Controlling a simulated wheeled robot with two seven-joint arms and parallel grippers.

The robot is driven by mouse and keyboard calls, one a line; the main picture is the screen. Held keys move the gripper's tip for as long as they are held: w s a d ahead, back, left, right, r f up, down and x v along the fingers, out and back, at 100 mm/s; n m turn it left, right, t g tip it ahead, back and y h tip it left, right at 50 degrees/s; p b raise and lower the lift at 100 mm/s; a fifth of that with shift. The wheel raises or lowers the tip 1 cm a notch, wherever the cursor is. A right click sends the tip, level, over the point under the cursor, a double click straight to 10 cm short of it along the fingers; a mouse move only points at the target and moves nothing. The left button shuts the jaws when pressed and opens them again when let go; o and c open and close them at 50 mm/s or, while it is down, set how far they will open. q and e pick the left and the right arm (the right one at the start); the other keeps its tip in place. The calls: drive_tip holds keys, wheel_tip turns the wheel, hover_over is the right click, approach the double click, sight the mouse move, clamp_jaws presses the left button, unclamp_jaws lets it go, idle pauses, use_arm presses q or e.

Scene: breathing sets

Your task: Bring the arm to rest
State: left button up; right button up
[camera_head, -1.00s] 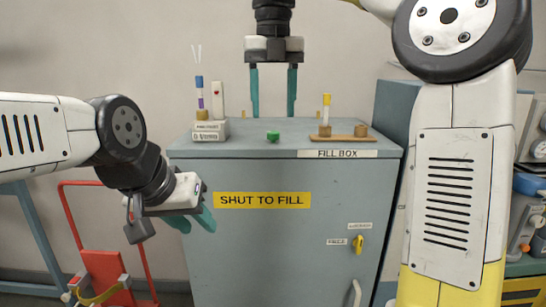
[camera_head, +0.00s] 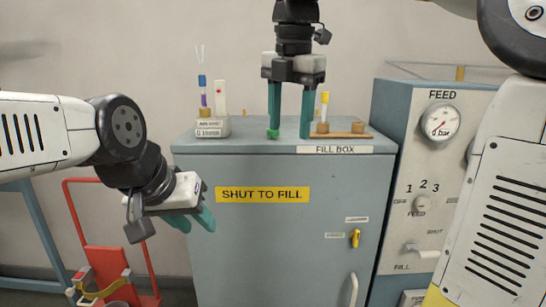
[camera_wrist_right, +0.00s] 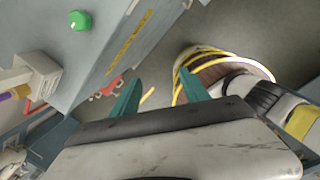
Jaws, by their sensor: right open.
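My right gripper (camera_head: 290,128) hangs pointing down in front of the fill box (camera_head: 230,240), seen against its top. Its two teal fingers are apart with nothing between them. They also show apart in the right wrist view (camera_wrist_right: 160,92). A green knob (camera_head: 272,134) on the box top overlaps the left fingertip in the head view. In the right wrist view the green knob (camera_wrist_right: 80,20) is well clear of the fingers. My left gripper (camera_head: 195,217) is at the box's left front, tilted downward, its fingers apart and empty.
On the box top stand a small labelled block (camera_head: 212,132) with a tube and a wooden rack (camera_head: 345,134) with a yellow-capped tube. A feed panel (camera_head: 400,170) with a gauge stands right. A red trolley (camera_head: 108,265) stands lower left.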

drive_tip(key=s+d+f+m+t, duration=0.1)
drive_tip(key=s+d+f+m, duration=0.2)
drive_tip(key=m, duration=0.6)
drive_tip(key=s+d+f+m+t+y, duration=0.1)
drive_tip(key=s+d+f+m+t, duration=0.1)
drive_tip(key=s+d+f+m, duration=0.2)
drive_tip(key=s+d+f+m+t+y, duration=0.1)
drive_tip(key=s+d+f+m, duration=0.3)
drive_tip(key=f+m, duration=0.5)
drive_tip(key=m, duration=0.6)
drive_tip(key=shift+t, duration=0.3)
